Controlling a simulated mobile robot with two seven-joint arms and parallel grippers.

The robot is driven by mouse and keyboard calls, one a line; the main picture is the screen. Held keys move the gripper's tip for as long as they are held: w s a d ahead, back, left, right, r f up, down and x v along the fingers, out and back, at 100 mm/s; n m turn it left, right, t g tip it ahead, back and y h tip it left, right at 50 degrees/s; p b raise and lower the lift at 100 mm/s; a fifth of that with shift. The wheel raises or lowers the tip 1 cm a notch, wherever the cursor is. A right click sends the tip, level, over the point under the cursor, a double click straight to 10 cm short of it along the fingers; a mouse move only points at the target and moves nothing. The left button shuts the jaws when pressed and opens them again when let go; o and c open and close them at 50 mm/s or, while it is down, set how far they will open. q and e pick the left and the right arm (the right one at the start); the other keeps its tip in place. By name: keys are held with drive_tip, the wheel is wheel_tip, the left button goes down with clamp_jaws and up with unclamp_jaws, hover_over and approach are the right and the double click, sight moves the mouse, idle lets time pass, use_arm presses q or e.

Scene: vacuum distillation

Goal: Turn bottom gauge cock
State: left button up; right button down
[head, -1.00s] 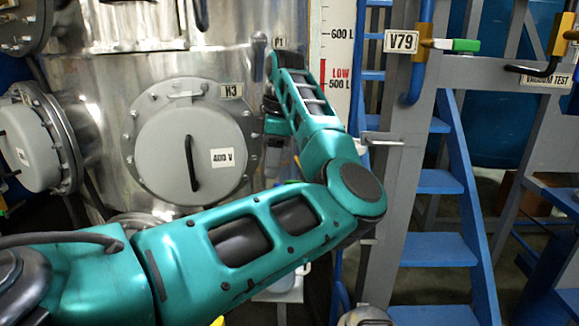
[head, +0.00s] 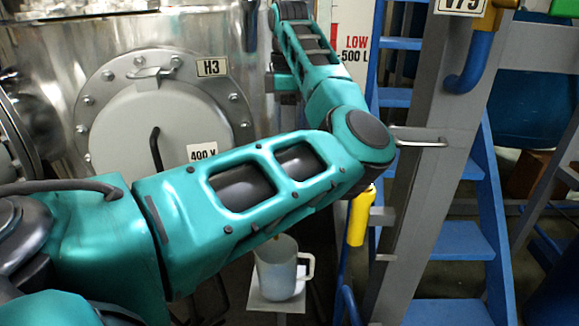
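My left arm crosses the view from the left, bends at the elbow and reaches up beside the steel vessel (head: 215,25). My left gripper (head: 284,98) is mostly hidden behind my forearm, near the level scale (head: 350,30) marked LOW and 500 L. Its fingers cannot be made out, nor whether they touch anything. I cannot make out the bottom gauge cock; my arm covers much of the area below the scale. A yellow cylindrical part (head: 360,215) hangs beside a blue pipe, below and right of my elbow. My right gripper is not in view.
A white jug (head: 278,268) stands on a small stand below my arm. A grey post (head: 430,130) with a metal handle and blue stairs (head: 450,245) are at the right.

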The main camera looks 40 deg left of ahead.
use_arm(q)
wheel_tip(320, 180, down, 12)
drive_tip(key=shift+r+b, duration=0.1)
drive_tip(key=shift+b, duration=0.8)
clamp_jaws()
idle(0.8)
